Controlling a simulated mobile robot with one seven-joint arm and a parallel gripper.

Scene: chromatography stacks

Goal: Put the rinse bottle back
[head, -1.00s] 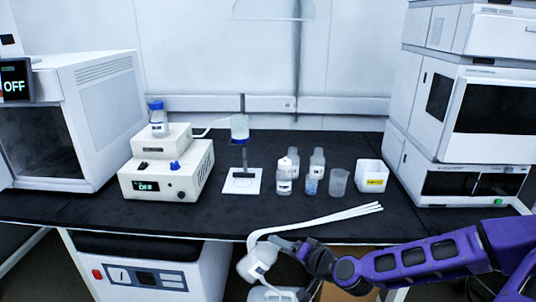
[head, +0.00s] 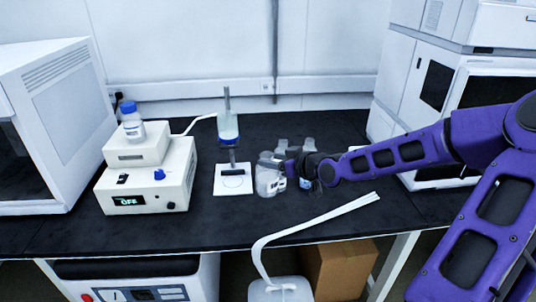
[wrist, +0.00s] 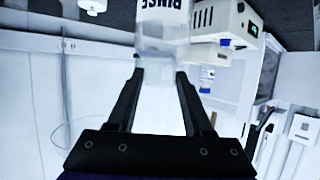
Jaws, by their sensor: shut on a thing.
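The rinse bottle (head: 268,181) is a clear bottle with a white label; in the wrist view (wrist: 163,32) the word RINSE shows on it. My gripper (head: 290,168) is shut on the bottle, and its two dark fingers (wrist: 159,85) flank it in the wrist view. The bottle is over the black bench, just right of the column stand's white base (head: 233,192). I cannot tell whether its bottom touches the bench. My gripper hides part of the bottle.
Clear bottles (head: 309,145) stand behind my gripper. The column stand (head: 227,105) is close on the left, with the pump (head: 152,182) and a blue-capped bottle (head: 131,127) farther left. A bundle of white tubing (head: 320,224) sticks up in front. The bench's front left is clear.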

